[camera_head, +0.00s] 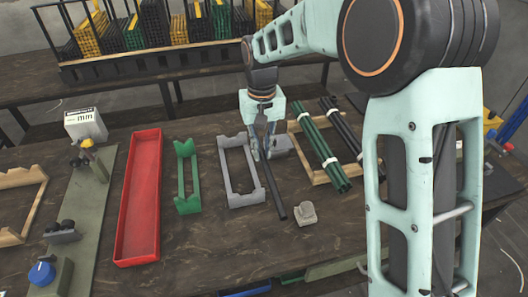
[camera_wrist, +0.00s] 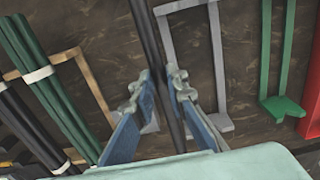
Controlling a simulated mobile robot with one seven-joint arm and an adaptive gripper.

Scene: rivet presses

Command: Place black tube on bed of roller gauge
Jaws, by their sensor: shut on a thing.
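My gripper (camera_head: 262,148) is shut on a thin black tube (camera_head: 276,198), near the grey cradle on the table. In the wrist view the black tube (camera_wrist: 149,38) runs between the two fingertips (camera_wrist: 166,85) and continues behind them. The tube slants toward the table's front edge; I cannot tell whether it touches the table or the cradle. The roller gauge (camera_head: 97,190) stands at the left as a long grey-green plate, with a display box marked mm (camera_head: 86,124), dark rollers (camera_head: 62,233) and a blue knob (camera_head: 41,273). It is out of the wrist view.
Between gripper and gauge lie a grey cradle (camera_head: 229,160), a green cradle (camera_head: 180,178) and a long red tray (camera_head: 140,190). A small grey block (camera_head: 305,213) sits right of the tube. Bundled green tubes (camera_head: 321,152) and dark tubes (camera_head: 344,132) lie on a wooden frame at right.

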